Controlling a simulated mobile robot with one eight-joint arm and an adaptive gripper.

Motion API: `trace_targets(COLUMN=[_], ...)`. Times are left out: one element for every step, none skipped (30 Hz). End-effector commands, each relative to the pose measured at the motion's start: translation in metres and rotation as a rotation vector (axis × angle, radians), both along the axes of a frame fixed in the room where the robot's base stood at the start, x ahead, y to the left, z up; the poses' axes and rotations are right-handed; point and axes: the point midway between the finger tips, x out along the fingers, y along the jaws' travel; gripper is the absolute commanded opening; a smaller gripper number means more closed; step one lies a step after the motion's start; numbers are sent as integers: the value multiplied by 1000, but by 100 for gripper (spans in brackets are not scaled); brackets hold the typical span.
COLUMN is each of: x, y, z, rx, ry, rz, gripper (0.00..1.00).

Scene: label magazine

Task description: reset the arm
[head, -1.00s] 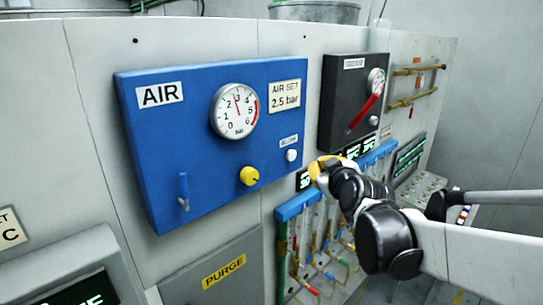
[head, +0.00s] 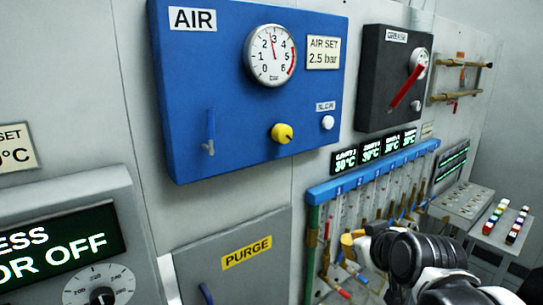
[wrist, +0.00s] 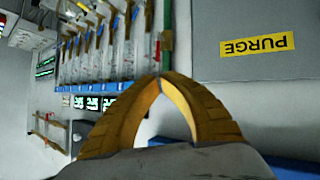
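My gripper (head: 351,241) shows at the lower right of the head view, its yellow fingers in front of the rack of hanging tubes. In the wrist view the two yellow fingers (wrist: 159,82) arch toward each other and their tips meet, with nothing seen between them. The dark wrist joints of my arm run to the bottom right corner of the head view. In the wrist view the scene is upside down, with the tube rack (wrist: 110,87) beyond the fingertips.
The blue AIR panel (head: 230,110) with gauge, yellow knob and lever hangs above left. A black panel (head: 375,105) with a red lever is right of it. The grey PURGE cabinet (head: 225,285) is below. A console (head: 85,205) stands lower left; a shelf (head: 500,238) holds coloured blocks at right.

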Motion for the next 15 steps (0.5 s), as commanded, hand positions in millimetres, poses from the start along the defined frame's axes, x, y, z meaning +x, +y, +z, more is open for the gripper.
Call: trace_targets(x=[-16, -26, -39, -49, -58, -71, -81, -91, -103, -112, -120, -130, -136, -142, -149], y=[2, 2, 3, 3, 3, 3, 3, 2, 1, 1, 0, -1, -2, -3, -4], z=[-44, -61, -83, -99, -116, -138, -155, -171, -191, -205, -219, -234, -245, -254, -264], rx=[17, 27, 41, 51, 61, 74, 83, 91, 102, 108, 113, 122, 127, 129, 135], ry=[36, 61, 92, 117, 140, 172, 196, 220, 249, 268, 288, 311, 326, 341, 356], rz=[-10, -19, -32, -42, -54, -71, -84, -97, -115, -130, -143, -160, -173, -184, -197], gripper=[0, 0, 0, 0, 0, 0, 0, 0, 0, 0, 0, 0, 0, 0, 0])
